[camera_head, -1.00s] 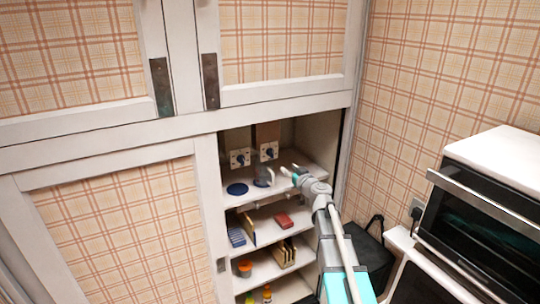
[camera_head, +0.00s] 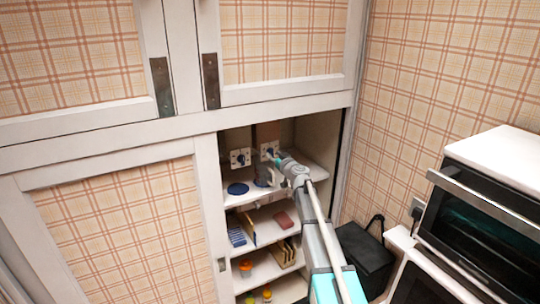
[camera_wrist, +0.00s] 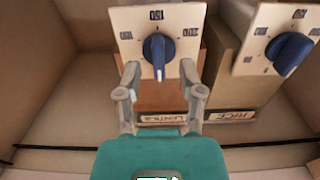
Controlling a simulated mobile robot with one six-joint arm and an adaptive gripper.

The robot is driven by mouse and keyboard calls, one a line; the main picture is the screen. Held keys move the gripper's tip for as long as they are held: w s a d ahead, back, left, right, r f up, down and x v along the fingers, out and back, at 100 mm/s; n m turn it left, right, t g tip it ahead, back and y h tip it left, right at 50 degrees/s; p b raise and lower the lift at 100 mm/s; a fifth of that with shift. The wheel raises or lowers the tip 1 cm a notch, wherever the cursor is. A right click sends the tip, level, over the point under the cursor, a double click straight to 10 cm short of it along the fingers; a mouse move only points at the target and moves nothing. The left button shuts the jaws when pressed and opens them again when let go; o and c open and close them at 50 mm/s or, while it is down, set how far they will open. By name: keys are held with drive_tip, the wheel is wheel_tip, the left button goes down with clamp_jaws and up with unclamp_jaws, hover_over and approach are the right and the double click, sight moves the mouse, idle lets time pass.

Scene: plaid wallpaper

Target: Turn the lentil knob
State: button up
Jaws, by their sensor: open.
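The lentil knob (camera_wrist: 158,56) is a blue dial on a white plate (camera_wrist: 137,22) with printed numbers, centred in the wrist view. A label below it in that view is partly readable as lentils. The wrist picture looks upside down against the head view, where the lentil plate (camera_head: 266,147) is the right one of two. My gripper (camera_wrist: 160,68) is open, with one finger on each side of the lentil knob. I cannot tell whether the fingers touch it. In the head view my gripper (camera_head: 274,157) partly covers this knob.
A second blue knob (camera_wrist: 290,53), labelled rice, is beside it on its own plate; it is the left plate (camera_head: 240,157) in the head view. The cabinet's side wall (camera_head: 322,136) is close on the right.

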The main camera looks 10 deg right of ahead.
drive_tip(key=shift+w+a, duration=0.25)
drive_tip(key=shift+w, duration=0.4)
